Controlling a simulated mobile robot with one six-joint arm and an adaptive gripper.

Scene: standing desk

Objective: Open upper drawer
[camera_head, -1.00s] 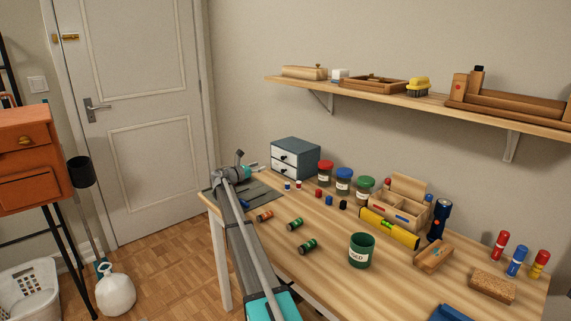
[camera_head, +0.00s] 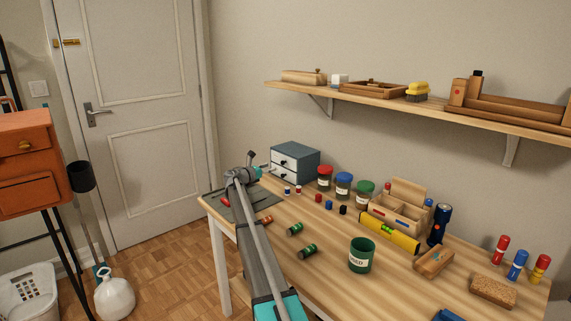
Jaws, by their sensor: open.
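A small blue-grey drawer unit (camera_head: 303,158) stands at the back left of the desk. It has two white drawer fronts, an upper drawer (camera_head: 283,158) and a lower drawer (camera_head: 283,171), each with a small dark knob. The upper drawer looks closed. My gripper (camera_head: 268,169) is at the end of my arm, just left of the drawer fronts, pointing right towards them. It is open. Its fingertips are small here, and I cannot tell whether they touch the knob.
A grey mat (camera_head: 237,203) lies under my gripper. Several jars, such as the red-lidded jar (camera_head: 324,179), stand right of the drawer unit. A shelf (camera_head: 420,98) hangs above.

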